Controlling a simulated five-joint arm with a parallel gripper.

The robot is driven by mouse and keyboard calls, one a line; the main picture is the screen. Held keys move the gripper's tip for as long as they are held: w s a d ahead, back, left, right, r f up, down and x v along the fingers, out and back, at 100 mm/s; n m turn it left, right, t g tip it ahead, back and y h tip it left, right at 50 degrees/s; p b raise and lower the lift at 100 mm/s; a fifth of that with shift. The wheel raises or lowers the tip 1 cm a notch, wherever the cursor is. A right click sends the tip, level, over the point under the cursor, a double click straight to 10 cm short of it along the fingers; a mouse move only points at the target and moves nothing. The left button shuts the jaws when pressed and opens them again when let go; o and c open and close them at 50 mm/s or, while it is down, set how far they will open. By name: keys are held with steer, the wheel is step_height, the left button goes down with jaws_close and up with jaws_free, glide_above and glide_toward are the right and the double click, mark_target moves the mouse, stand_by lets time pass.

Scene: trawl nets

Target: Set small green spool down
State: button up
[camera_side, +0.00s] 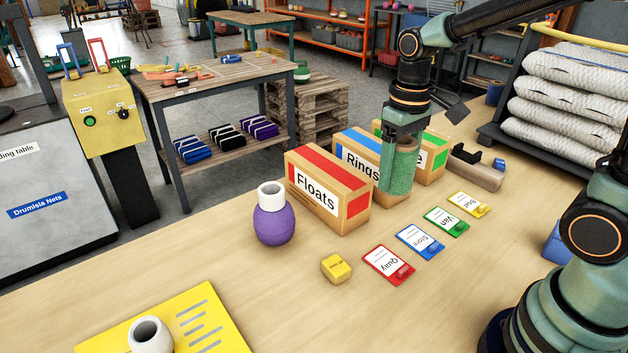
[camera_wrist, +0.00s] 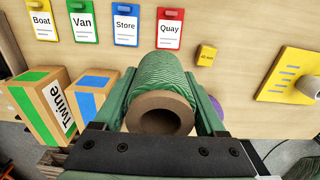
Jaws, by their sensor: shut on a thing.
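The small green spool (camera_side: 398,168) is wound with green twine and stands upright between the jaws of my gripper (camera_side: 402,140). In the side view it is in front of the Rings box, and I cannot tell whether its lower end touches the table. In the wrist view the spool (camera_wrist: 162,85) shows its brown cardboard core end, with a green finger of my gripper (camera_wrist: 162,110) on each side. My gripper is shut on it.
Boxes labelled Floats (camera_side: 328,190), Rings (camera_side: 352,160) and Twine (camera_wrist: 50,100) stand in a row. Tags Quay (camera_side: 388,264), Store (camera_side: 420,242), Van (camera_side: 446,221) and Boat (camera_side: 468,204) lie in front. A purple float (camera_side: 274,222) and yellow block (camera_side: 336,268) are left of the tags.

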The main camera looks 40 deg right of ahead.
steer(key=s+d+r+m, duration=0.1)
steer(key=s+d+m, duration=0.4)
steer(key=d, duration=0.4)
steer(key=s+d+r+m, duration=0.1)
steer(key=s+d+m, duration=0.1)
steer(key=d+m, duration=0.55)
steer(key=s+d+r+m, duration=0.2)
steer(key=s+d+m, duration=0.25)
steer(key=d, duration=0.45)
steer(key=shift+m, duration=0.5)
steer(key=f, duration=2)
steer(key=shift+w+d+f, duration=0.15)
steer(key=shift+d, duration=0.1)
steer(key=shift+f, duration=0.15)
steer(key=o, duration=1.6)
